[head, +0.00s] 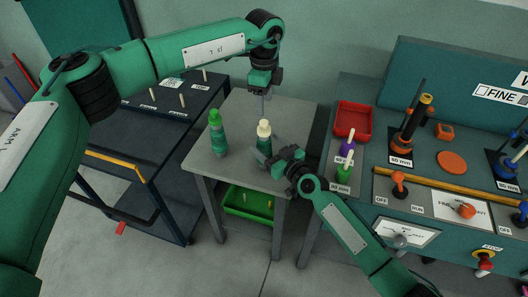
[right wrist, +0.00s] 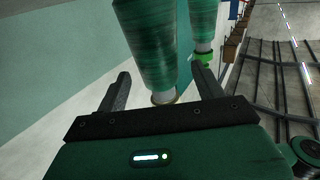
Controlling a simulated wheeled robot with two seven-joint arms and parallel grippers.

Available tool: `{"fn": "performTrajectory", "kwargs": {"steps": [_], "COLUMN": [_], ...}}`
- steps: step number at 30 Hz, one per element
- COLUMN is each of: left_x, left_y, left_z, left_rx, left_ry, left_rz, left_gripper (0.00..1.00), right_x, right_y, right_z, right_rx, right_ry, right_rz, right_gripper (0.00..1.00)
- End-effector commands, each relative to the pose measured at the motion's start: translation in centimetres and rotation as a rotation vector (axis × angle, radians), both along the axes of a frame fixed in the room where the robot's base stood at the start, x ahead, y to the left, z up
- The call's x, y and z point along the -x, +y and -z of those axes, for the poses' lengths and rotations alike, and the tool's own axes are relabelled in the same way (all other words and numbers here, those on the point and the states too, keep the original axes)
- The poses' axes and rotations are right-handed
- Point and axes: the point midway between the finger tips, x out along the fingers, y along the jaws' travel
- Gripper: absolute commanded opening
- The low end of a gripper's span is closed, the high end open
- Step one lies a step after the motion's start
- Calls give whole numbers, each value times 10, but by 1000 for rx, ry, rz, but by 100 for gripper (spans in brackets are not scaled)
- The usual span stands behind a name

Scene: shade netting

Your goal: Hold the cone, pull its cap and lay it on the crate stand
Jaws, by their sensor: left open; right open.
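A dark green cone (head: 264,146) with a cream cap (head: 264,128) stands upright on a small grey stand (head: 292,112). A second green cone (head: 218,138) with a bright green cap (head: 214,117) stands to its left. My right gripper (head: 276,160) is open at the right side of the cream-capped cone. In the right wrist view, that cone (right wrist: 152,42) shows between and beyond the open fingers, and no grip on it is seen. The green-capped cone (right wrist: 202,24) is farther off. My left gripper (head: 264,92) is open and empty above the cream cap.
A green crate (head: 236,207) with small items sits under the grey stand. A dark cart (head: 150,125) with pegs stands at left. The stand's back is clear.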

Motion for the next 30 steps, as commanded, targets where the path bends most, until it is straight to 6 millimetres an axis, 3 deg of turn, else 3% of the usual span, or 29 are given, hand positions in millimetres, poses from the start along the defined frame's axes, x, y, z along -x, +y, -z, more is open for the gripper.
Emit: {"fn": "performTrajectory", "kwargs": {"steps": [12,22,24,30], "left_x": [0,0,0,9], "left_y": [0,0,0,-19], "left_z": [0,0,0,14], "left_rx": [0,0,2,77], "left_ry": [0,0,1,10], "left_rz": [0,0,2,115], "left_gripper": [55,55,48,48], "right_x": [-6,-6,-6,-6], "right_y": [5,5,5,5], "right_z": [0,0,0,0], "right_rx": [1,1,1,1], "right_ry": [-1,-1,0,0], "right_rz": [0,0,0,0], "right_gripper": [69,5,4,4]}}
